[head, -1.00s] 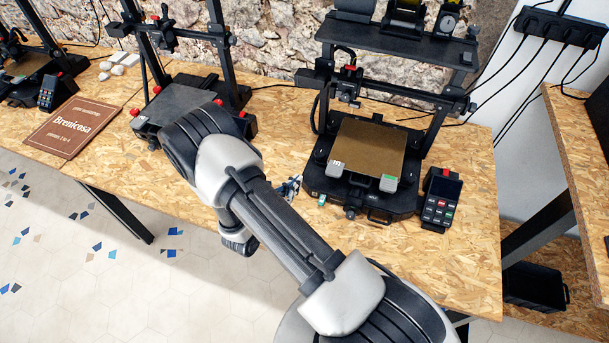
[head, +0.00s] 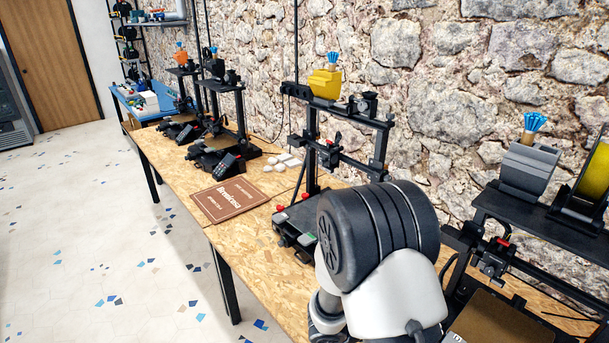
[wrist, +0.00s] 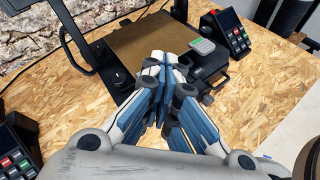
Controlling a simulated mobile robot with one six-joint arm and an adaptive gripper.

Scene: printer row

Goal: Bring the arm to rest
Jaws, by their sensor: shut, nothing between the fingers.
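My gripper (wrist: 165,62) shows in the wrist view, its blue-and-white fingers closed together with nothing between them. It is over the wooden table (wrist: 252,105), in front of a printer with a brown bed (wrist: 150,42); I cannot tell its exact height. In the head view my arm rises at the lower middle and covers part of a printer (head: 292,232). My gripper itself is hidden in the head view.
A control box with a screen (wrist: 232,32) stands beside the printer bed. Another keypad box (wrist: 15,150) is at the lower left. In the head view a brown book (head: 230,200) lies on the table, with more printers (head: 215,150) further along. The floor (head: 90,230) at left is clear.

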